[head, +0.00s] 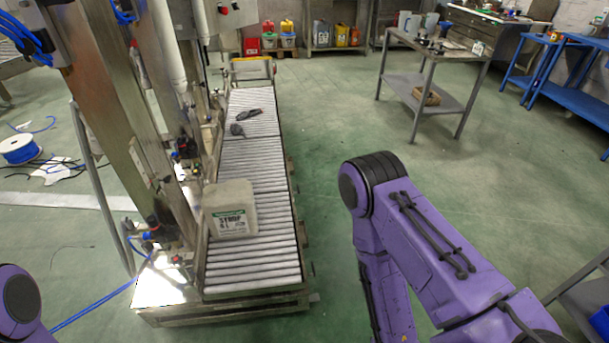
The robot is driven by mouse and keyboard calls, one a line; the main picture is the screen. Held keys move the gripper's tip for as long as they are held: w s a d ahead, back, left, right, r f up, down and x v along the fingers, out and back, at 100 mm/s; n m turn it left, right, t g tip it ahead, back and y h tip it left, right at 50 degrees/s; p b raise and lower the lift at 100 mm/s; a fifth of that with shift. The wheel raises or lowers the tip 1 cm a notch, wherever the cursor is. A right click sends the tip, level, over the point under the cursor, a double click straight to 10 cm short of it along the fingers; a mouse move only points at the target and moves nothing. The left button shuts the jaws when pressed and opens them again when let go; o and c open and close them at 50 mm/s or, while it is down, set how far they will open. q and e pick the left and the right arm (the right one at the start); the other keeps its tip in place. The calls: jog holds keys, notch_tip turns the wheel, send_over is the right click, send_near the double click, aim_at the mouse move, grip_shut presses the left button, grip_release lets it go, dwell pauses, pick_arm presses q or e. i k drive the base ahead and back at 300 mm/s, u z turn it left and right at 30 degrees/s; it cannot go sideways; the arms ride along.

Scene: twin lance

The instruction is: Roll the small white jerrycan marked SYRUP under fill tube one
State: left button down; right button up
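A small whitish jerrycan (231,198) stands upright on the near part of the roller conveyor (262,165), toward its left side. Its label has a green band and large letters that look like SYRUP. Pale vertical tubes (167,45) hang on the filling machine left of the conveyor, behind the jerrycan. I cannot tell which one is fill tube one, and no number on them can be read. My purple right arm fills the lower right, but its gripper is out of view. Only a bit of my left arm shows at the lower left, without its gripper.
Two small dark objects (248,114) lie on the rollers farther back. A metal post frame (125,110) stands along the conveyor's left. A grey bench (425,75) stands at the back right, beyond open green floor. A cable reel (18,150) sits at the left.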

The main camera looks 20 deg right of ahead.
aim_at(230, 207)
jog(key=z, duration=0.45)
jog(key=i, duration=1)
